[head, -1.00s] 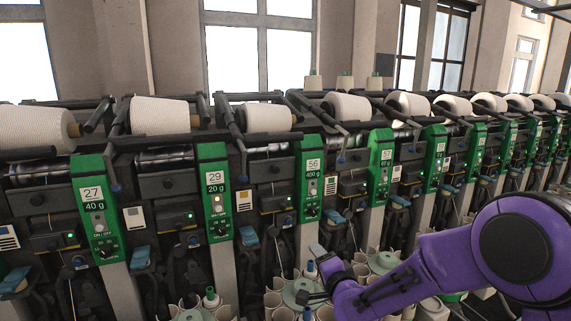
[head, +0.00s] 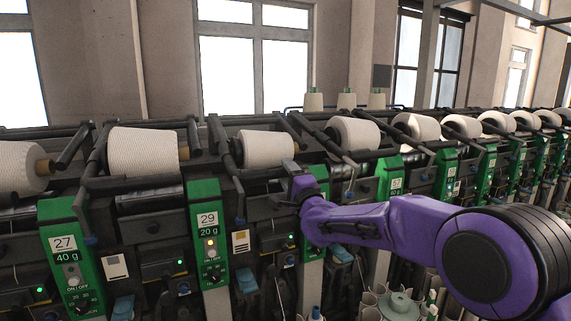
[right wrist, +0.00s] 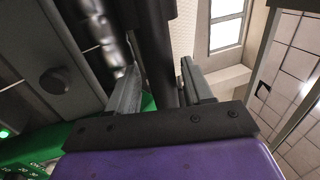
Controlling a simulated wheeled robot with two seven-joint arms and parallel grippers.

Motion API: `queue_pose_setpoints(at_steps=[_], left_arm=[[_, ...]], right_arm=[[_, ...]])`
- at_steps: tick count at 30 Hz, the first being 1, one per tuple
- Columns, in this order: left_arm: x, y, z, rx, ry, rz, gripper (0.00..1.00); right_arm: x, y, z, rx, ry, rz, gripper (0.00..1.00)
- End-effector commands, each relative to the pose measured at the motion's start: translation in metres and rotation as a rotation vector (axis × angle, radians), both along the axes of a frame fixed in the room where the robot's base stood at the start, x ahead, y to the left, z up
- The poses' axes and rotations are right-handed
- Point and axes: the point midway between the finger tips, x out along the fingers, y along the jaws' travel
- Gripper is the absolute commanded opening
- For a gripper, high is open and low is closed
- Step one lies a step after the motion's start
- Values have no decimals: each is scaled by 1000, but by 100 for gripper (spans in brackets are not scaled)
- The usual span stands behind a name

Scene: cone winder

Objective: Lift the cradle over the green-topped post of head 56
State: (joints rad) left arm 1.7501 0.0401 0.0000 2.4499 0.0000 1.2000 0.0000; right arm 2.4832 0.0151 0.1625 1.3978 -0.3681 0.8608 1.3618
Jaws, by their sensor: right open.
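The cradle of head 56 (head: 262,174) is a dark bar and arm frame at the cream yarn package (head: 266,149), left of its post. The green-topped post of head 56 (head: 319,172) is mostly hidden behind my right arm; its number does not show. My right gripper (head: 290,167) is at the right end of the cradle bar, in front of the post. In the right wrist view, a dark bar (right wrist: 156,40) runs between the two open fingers (right wrist: 160,72). Contact with either finger cannot be told. My left gripper is not in view.
The green post of head 29 (head: 208,235) stands to the left, and post 57 (head: 390,180) to the right. Neighbouring packages (head: 355,133) and their cradles line the machine closely. Pale tubes and a grey-green disc (head: 399,305) are below my arm.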

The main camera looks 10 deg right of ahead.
Motion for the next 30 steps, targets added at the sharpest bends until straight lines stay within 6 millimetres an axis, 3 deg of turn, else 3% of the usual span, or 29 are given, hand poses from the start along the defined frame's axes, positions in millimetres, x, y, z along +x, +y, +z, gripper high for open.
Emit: queue_pose_setpoints(at_steps=[4,11,13,16,21,23,30], left_arm=[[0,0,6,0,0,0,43],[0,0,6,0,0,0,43],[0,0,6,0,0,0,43],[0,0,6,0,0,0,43],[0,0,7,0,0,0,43],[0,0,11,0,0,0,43],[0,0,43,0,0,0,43]], right_arm=[[10,4,3,-1,1,2,51],[11,5,2,0,0,3,51],[11,5,2,0,0,3,34],[11,5,2,-1,0,3,2],[11,5,5,0,0,3,0],[9,4,13,1,-2,2,0],[-3,1,78,6,-8,2,0]])
